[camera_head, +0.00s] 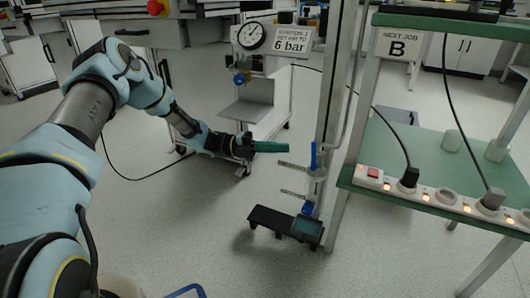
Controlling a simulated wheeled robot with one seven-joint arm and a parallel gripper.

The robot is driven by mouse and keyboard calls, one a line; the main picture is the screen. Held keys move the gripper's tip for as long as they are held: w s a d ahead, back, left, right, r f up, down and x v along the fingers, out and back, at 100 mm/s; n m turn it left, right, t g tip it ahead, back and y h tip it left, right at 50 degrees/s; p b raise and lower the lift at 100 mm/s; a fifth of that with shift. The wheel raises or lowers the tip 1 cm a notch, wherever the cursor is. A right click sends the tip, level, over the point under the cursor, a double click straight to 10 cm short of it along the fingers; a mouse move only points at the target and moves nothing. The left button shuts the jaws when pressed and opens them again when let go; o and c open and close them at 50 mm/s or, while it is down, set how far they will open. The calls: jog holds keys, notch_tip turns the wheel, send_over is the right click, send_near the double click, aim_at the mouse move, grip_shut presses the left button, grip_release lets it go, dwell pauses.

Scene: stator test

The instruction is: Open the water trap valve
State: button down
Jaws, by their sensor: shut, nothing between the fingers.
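My gripper (284,148) is shut and empty, its green fingers pointing right toward the metal post. A blue upright lever (313,156) sits on the pipework at the post, just right of the fingertips, with a small gap seeming to show between them. A second blue part (308,208) is lower on the same pipework, above a dark tray (268,217) near the floor. I cannot tell for sure which of the two blue parts is the water trap valve. Two thin metal rods (291,166) stick out left from the post below my fingers.
A pressure gauge (251,36) and a "6 bar" sign (290,44) are above and behind. A green bench (438,175) with a lit socket strip (430,192) stands close on the right, with hanging cables.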

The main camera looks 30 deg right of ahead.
aim_at(314, 155)
jog(key=b+x, duration=0.1)
jog(key=x, duration=0.4)
jog(key=shift+s+d+r+b, duration=0.1)
jog(key=shift+s+d+b, duration=0.2)
jog(key=shift+b, duration=0.1)
